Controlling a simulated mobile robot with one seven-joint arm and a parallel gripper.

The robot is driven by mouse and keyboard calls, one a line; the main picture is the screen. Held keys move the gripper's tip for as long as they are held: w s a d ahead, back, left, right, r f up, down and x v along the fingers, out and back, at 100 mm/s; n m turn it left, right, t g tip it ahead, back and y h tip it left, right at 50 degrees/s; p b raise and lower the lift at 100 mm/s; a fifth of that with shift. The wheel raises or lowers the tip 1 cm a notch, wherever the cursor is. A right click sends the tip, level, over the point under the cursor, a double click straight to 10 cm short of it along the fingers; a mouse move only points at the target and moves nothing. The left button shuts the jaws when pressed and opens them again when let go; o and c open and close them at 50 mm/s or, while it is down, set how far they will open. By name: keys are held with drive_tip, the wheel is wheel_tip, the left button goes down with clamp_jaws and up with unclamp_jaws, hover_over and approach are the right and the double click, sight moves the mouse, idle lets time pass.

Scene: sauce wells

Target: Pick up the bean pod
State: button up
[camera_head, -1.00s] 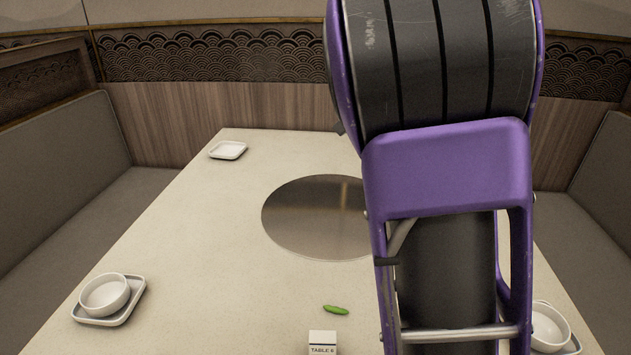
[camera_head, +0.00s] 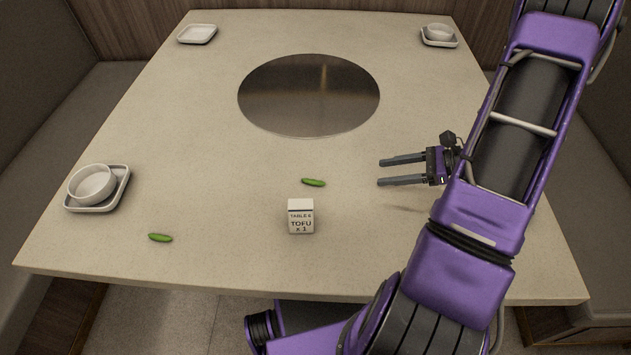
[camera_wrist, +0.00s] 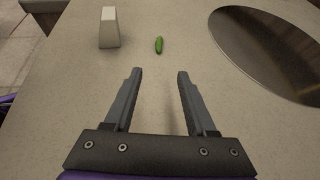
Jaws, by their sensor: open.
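A green bean pod (camera_head: 313,182) lies on the table near the middle, between the white box and the round metal plate. In the wrist view the same pod (camera_wrist: 159,45) lies ahead of the fingertips, roughly midway between them. A second green pod (camera_head: 160,238) lies near the table's front left edge. My gripper (camera_head: 379,172) is open and empty, to the right of the middle pod and apart from it, with its fingers pointing left. In the wrist view my gripper (camera_wrist: 160,72) shows both fingers spread with bare table between them.
A white box labelled TOFU x 1 (camera_head: 301,217) stands just in front of the middle pod. A round metal plate (camera_head: 309,95) is set in the table (camera_head: 215,190). A bowl (camera_head: 92,184) sits on a tray (camera_head: 107,206) at left.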

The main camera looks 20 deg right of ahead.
drive_tip(key=shift+s, duration=0.25)
drive_tip(key=shift+a, duration=0.35)
approach(314, 180)
drive_tip(key=shift+b+x, duration=0.35)
drive_tip(key=shift+x, duration=3.5)
drive_tip(key=shift+s, duration=0.1)
clamp_jaws()
